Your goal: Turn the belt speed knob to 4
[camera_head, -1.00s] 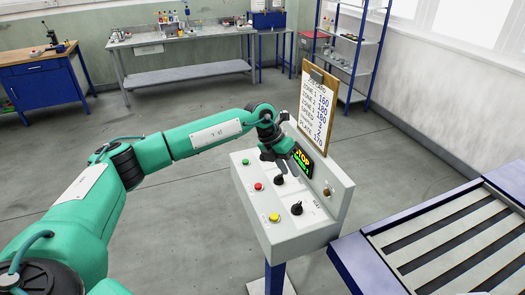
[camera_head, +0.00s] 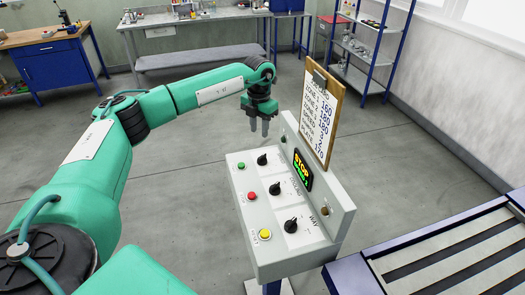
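The control box (camera_head: 268,255) has a sloping top with three black knobs in a row: a far knob (camera_head: 262,160), a middle knob (camera_head: 275,188) and a near knob (camera_head: 291,226). Their labels and scales are too small to read surely, so I cannot tell which is belt speed or its setting. My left gripper (camera_head: 259,126) hangs fingers down above and beyond the far end of the box, clear of all knobs. A gap shows between its fingers and nothing is in them. My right gripper is not in view.
Green (camera_head: 241,165), red (camera_head: 252,196) and yellow (camera_head: 265,235) buttons line the box's left side. A display (camera_head: 302,170) reading STOP and a clipboard (camera_head: 324,118) stand along its right side. A slatted conveyor (camera_head: 450,255) is at lower right. Open floor lies beyond.

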